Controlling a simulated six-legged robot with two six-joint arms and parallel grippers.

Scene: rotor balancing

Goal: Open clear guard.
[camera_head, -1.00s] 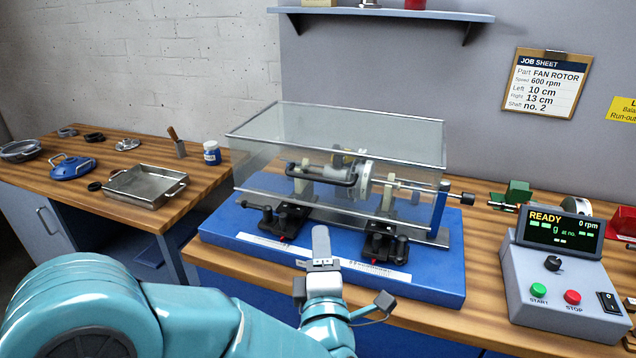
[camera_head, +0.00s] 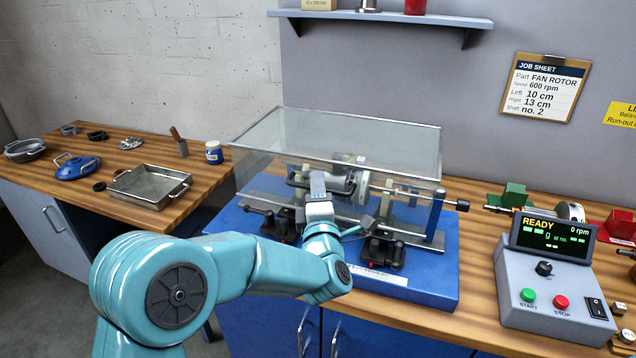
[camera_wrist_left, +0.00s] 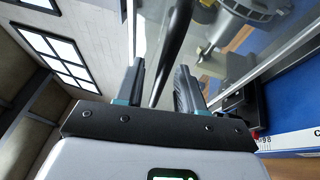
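The clear guard (camera_head: 335,132) is a transparent box standing closed over the rotor and shaft on the blue balancing machine (camera_head: 425,285). My left gripper (camera_head: 317,178) is in front of the guard's front panel, at its dark handle (camera_head: 338,186), which it partly hides. In the left wrist view, the black handle bar (camera_wrist_left: 176,40) runs between the two fingers of my left gripper (camera_wrist_left: 160,75). The fingers are apart, with gaps beside the bar, so the gripper is open around it. My right gripper is not in view.
A control box (camera_head: 553,285) reading READY and 0 rpm stands to the right. A metal tray (camera_head: 150,186) and small parts lie on the left bench. A shelf (camera_head: 380,16) hangs on the wall above the guard, with free space between.

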